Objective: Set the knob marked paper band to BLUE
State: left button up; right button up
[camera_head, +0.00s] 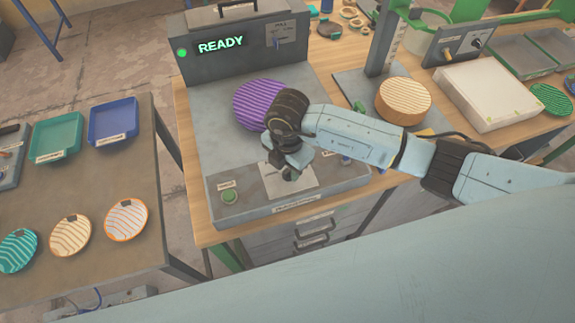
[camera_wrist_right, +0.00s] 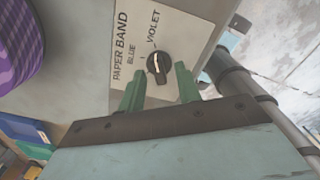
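The paper band knob (camera_wrist_right: 158,66) is a small dark dial with a pale pointer line, on a light label plate (camera_wrist_right: 185,22) in the right wrist view. Its marks read BLUE and VIOLET. The pointer appears to face the VIOLET side. My right gripper (camera_wrist_right: 160,72) has its two green fingers apart, one on each side of the knob in that view; I cannot tell whether they touch it. In the head view my right gripper (camera_head: 288,172) is over the press's front panel (camera_head: 290,181) and hides the knob. My left gripper is not in view.
A purple striped plate (camera_head: 258,103) lies on the press, whose screen (camera_head: 221,45) reads READY. A green button (camera_head: 229,196) is left of the gripper. A tan striped round piece (camera_head: 403,98) and white box (camera_head: 490,95) are right. Trays and bowls fill the left table.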

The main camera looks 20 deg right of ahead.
jog(key=shift+f, duration=0.15)
jog(key=shift+c, duration=0.4)
grip_shut()
jog(key=shift+n, duration=0.3)
jog(key=n+b, duration=0.2)
jog(key=n, duration=0.3)
jog(key=shift+d+n, duration=0.1)
jog(key=shift+n, duration=0.2)
jog(key=n+b, duration=0.2)
jog(key=n, duration=0.3)
jog(key=shift+b, duration=0.4)
jog(key=shift+n, duration=0.4)
